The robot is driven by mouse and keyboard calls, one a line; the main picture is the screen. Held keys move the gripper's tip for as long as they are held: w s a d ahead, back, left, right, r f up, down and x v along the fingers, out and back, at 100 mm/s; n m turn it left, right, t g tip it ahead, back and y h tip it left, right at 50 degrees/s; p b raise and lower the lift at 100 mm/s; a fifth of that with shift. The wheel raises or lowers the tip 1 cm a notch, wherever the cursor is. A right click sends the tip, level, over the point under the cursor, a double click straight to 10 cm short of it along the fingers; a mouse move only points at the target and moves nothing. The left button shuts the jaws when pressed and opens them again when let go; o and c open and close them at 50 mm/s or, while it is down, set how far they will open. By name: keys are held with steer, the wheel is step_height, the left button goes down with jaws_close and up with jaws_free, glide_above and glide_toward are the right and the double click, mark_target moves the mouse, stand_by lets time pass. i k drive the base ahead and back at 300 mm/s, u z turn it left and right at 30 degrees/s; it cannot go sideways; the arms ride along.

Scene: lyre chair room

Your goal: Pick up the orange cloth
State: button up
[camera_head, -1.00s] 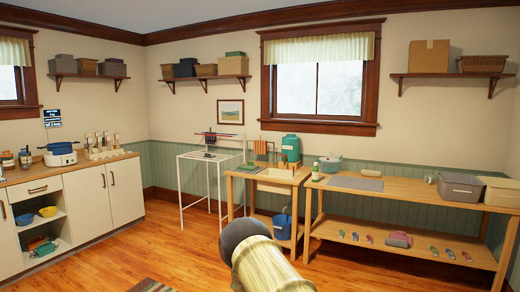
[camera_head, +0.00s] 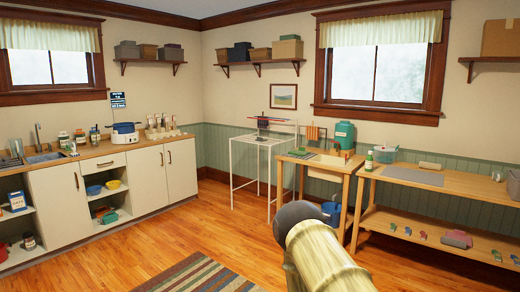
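A small orange hanging piece (camera_head: 312,133) shows by the back wall, behind the small wooden sink stand (camera_head: 298,159). It may be the orange cloth, but it is too small to tell. A darker piece seems to hang beside it. My arm rises at the bottom right of the picture, well short of the stand. My gripper is not visible.
A white wire-frame table (camera_head: 247,141) stands left of the sink stand. A long wooden bench (camera_head: 440,190) is at right, with a pinkish folded item (camera_head: 456,239) on its lower shelf. White cabinets (camera_head: 146,178) line the left. A striped rug (camera_head: 198,275) lies on open floor.

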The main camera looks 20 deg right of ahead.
mark_target(312, 132)
steer(key=i, duration=2.65)
steer(key=z, duration=0.3)
steer(key=i, duration=2.2)
steer(key=z, duration=0.6)
steer(key=i, duration=1.85)
steer(key=z, duration=0.3)
